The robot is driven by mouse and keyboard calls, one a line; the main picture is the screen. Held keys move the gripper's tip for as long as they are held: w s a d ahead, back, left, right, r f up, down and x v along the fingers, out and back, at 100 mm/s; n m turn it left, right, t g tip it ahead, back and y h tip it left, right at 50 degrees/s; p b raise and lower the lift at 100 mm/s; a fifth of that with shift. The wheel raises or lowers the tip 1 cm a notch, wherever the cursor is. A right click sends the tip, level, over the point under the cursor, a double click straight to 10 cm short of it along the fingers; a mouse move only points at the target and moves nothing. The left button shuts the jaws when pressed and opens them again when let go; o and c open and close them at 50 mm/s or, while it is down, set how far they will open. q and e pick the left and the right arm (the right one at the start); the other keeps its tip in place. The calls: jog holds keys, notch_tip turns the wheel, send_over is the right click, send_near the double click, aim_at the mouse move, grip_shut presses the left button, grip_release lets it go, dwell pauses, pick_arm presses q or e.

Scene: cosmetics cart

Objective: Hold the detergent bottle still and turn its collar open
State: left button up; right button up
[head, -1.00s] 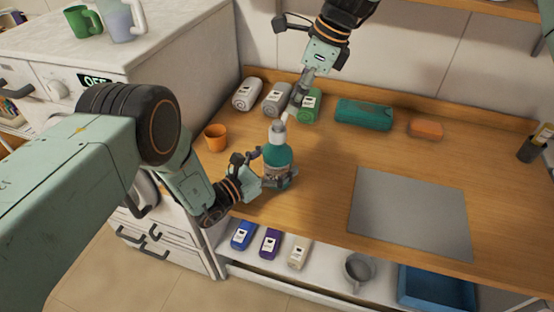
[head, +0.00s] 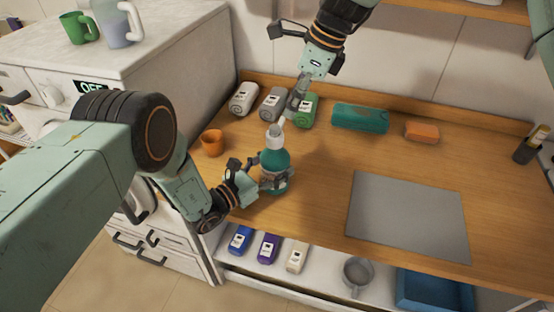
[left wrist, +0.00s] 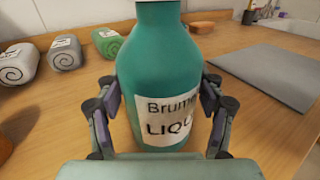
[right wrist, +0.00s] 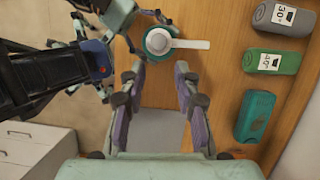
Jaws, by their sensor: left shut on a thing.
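The teal detergent bottle (head: 274,160) stands upright on the wooden counter with a white collar and spout (head: 274,137) on top. Its "LIQU" label (left wrist: 172,119) faces my left wrist camera. My left gripper (head: 277,181) is shut around the lower body of the bottle, one finger on each side. My right gripper (head: 287,116) points down from above, close to the collar. In the right wrist view its fingers (right wrist: 163,85) are spread and empty, with the white collar and spout (right wrist: 172,43) beyond the fingertips.
An orange cup (head: 212,142) stands left. A grey mat (head: 409,216) lies right.

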jog(key=w+d+f+t+h, duration=0.1)
jog(key=d+f, duration=0.1)
jog(key=w+d+f+t, duration=0.1)
jog(key=d+f, duration=0.2)
jog(key=w+d+f+h, duration=0.1)
jog(key=d+f, duration=0.2)
jog(key=shift+w+t+h, duration=0.3)
jog(key=shift+w+t, duration=0.1)
grip_shut()
jog(key=w+d+f+n+t, duration=0.2)
jog(key=d+f+n+t, duration=0.3)
jog(key=d+f+t, duration=0.25)
jog(key=s+a+r+n+t+y, duration=0.2)
jog(key=s+a+y, duration=0.15)
jog(key=s, duration=0.25)
jog(key=s+a+r+n+t+y, duration=0.2)
jog(key=s+a+y, duration=0.15)
jog(key=s, duration=0.35)
jog(key=s+a+x, duration=0.1)
jog(key=a+x, duration=0.1)
jog(key=x, duration=1)
jog(key=shift+w+a+r+y, duration=0.15)
jog(key=shift+a+r+y, duration=0.15)
jog(key=shift+y, duration=0.1)
